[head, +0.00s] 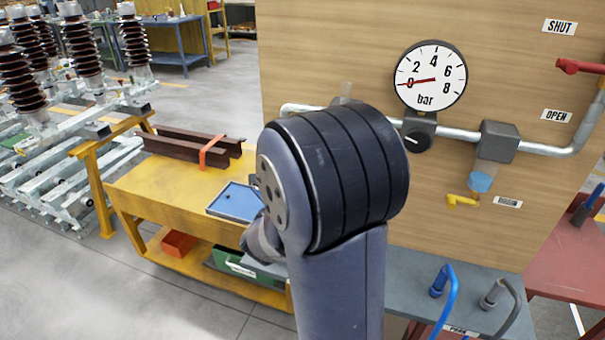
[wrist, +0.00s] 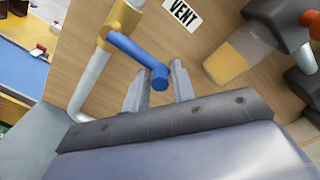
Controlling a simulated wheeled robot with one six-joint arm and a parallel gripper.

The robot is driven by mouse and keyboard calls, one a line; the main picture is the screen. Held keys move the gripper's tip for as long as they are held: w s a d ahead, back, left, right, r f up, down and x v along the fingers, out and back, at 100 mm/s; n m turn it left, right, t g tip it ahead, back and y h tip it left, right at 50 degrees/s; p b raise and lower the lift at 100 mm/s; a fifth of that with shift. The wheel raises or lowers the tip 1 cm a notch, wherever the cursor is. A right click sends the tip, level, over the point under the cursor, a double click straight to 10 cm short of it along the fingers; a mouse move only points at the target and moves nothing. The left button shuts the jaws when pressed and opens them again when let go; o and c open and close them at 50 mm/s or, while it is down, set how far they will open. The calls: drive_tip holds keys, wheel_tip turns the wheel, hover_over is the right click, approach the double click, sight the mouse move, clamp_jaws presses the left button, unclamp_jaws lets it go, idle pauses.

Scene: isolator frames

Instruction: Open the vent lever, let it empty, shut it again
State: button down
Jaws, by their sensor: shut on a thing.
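The blue vent lever (wrist: 135,54) shows in the wrist view, joined to a yellow valve body (wrist: 122,17) on a pale pipe (wrist: 92,82). It sticks out at an angle to the pipe, below the VENT label (wrist: 182,14). My gripper (wrist: 158,88) is shut on the lever's outer end, with a finger on either side. In the head view my arm hides the gripper and the lever. The pressure gauge (head: 431,77) has its red needle at about 0 bar.
A clear cup with amber liquid (wrist: 232,62) is right of my fingers in the wrist view. In the head view a red lever (head: 580,66) is near the SHUT sign (head: 559,27), and a yellow tap (head: 461,201) is below the pipe. A yellow bench (head: 165,190) stands left.

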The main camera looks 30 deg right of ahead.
drive_tip(key=shift+w+r, duration=0.15)
drive_tip(key=shift+r, duration=0.25)
drive_tip(key=c, duration=1.4)
unclamp_jaws()
drive_tip(key=shift+o, duration=0.2)
drive_tip(key=shift+f, duration=0.1)
drive_tip(key=shift+a+f, duration=0.1)
drive_tip(key=shift+a, duration=0.1)
drive_tip(key=v, duration=1)
drive_tip(key=shift+s+a+b, duration=0.2)
drive_tip(key=shift+s+b, duration=0.1)
drive_tip(key=shift+b, duration=0.15)
drive_tip(key=shift+d, duration=0.1)
drive_tip(key=x, duration=1)
drive_tip(key=shift+w+d+f+p, duration=0.15)
drive_tip(key=shift+w+d+p, duration=0.1)
drive_tip(key=shift+p, duration=0.15)
